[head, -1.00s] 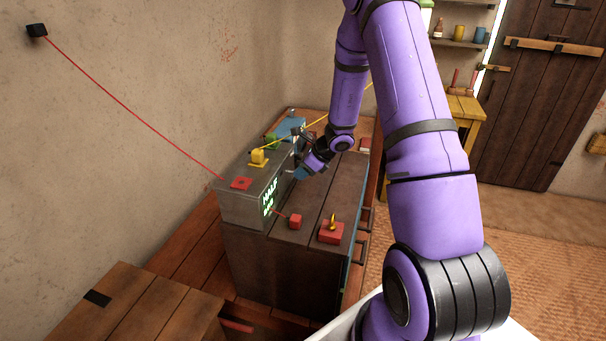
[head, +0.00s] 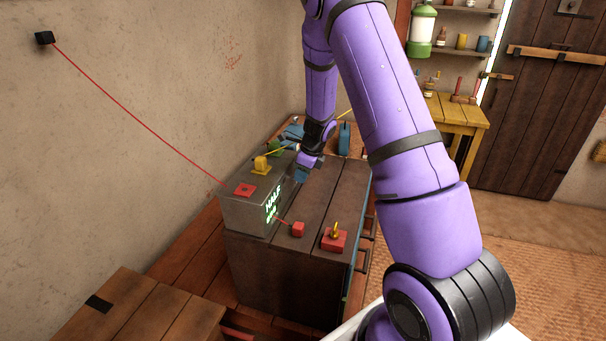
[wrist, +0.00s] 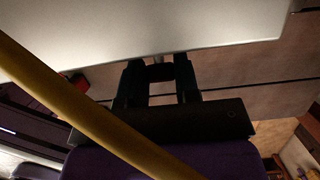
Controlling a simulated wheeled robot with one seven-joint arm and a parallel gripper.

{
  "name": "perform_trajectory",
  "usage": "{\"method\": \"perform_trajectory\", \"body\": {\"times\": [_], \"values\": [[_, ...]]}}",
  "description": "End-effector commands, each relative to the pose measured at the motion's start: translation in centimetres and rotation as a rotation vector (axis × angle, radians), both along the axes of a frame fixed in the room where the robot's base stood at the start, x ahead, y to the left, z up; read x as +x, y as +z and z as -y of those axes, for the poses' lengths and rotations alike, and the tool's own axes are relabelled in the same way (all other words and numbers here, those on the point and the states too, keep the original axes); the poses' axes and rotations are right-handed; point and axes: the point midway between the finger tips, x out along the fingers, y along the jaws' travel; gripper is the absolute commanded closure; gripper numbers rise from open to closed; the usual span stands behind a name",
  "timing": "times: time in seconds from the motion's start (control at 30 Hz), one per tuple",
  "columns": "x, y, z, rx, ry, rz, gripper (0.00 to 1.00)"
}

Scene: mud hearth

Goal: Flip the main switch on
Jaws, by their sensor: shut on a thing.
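The grey box (head: 243,211) stands on the dark wooden cabinet, with green lit text reading "HALF" and a second, unclear line on its front face. My gripper (head: 299,174) is low against the far part of that face, seen partly from behind my arm. In the wrist view my gripper (wrist: 158,74) has its two dark fingers close under the pale box surface (wrist: 170,25). They are shut on what appears to be the main switch's lever; a small grey stub (wrist: 181,60) shows by the fingers. Most of the switch is hidden, so its position cannot be told.
A red plug (head: 297,229) and a red block with a yellow top (head: 334,239) sit on the cabinet top (head: 322,200). A yellow plug (head: 261,165) and a red socket (head: 245,190) are on the box. A yellow cable (wrist: 90,115) crosses the wrist view. A red cable (head: 130,110) runs to the wall.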

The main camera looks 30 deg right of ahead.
Motion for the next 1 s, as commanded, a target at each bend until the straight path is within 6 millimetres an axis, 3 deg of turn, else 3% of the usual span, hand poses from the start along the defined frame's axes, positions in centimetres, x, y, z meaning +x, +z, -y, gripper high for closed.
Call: {"method": "perform_trajectory", "body": {"times": [0.27,0.3,0.4,0.77,1.0], "values": [[0.0,0.0,0.1,-0.001,0.0,0.001,0.94],[0.0,0.0,0.1,-0.001,0.0,0.001,0.66],[0.0,0.0,0.0,-0.001,0.0,0.001,0.45],[-0.1,0.4,0.1,0.0,0.001,0.002,0.45],[-0.8,3.9,0.7,-0.001,0.001,0.004,0.45]]}}
